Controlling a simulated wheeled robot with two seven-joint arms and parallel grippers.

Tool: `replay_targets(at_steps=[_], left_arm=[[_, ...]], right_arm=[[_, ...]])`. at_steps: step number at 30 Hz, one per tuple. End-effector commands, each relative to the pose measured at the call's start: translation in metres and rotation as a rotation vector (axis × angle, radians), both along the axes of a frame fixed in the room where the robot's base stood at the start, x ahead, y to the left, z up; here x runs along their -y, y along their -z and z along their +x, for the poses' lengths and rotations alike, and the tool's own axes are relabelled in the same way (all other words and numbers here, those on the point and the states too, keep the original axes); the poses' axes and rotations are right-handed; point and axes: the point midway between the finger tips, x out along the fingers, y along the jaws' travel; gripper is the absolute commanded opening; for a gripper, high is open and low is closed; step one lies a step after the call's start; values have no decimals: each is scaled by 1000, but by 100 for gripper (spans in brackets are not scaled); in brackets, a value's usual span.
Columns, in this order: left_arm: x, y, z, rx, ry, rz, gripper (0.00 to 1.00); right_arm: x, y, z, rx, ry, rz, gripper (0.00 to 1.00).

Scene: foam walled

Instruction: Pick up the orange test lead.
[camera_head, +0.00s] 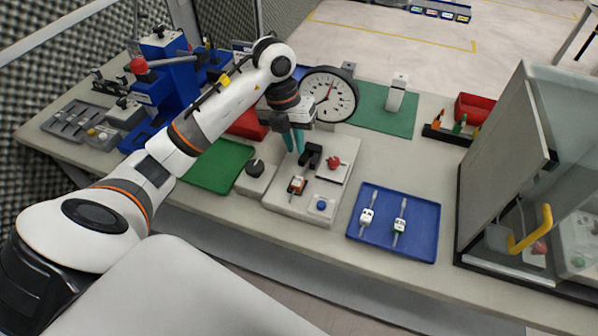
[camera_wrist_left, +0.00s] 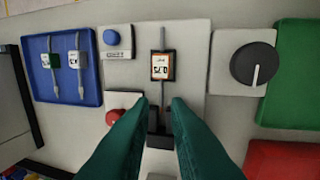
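A small orange-framed component (camera_wrist_left: 162,66) with a thin rod lies in the fixture ahead of the fingertips. My right gripper is in neither view.
A green upright piece (camera_head: 460,124) stands beside the orange one, with a red bin (camera_head: 472,107) behind. A round dial gauge (camera_head: 328,94) and a green mat (camera_head: 372,110) lie between gripper and rack. A blue tray (camera_head: 422,246) and a clear-walled enclosure (camera_head: 500,160) are nearer.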

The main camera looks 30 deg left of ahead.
Motion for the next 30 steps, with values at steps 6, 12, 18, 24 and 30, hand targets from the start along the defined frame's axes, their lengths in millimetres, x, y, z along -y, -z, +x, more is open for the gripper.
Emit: replay_targets(at_steps=[6, 12, 18, 24, 30], left_arm=[[6, 29, 2, -1, 1, -3, 16], [8, 44, 5, -3, 1, -5, 16], [10, 74, 10, -3, 2, -5, 16], [12, 86, 11, 2, 3, -3, 16], [12, 86, 12, 2, 3, -3, 9]], right_arm=[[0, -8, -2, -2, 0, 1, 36], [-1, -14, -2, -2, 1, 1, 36], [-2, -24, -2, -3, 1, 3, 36], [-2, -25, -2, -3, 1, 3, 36], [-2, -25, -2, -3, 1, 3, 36]])
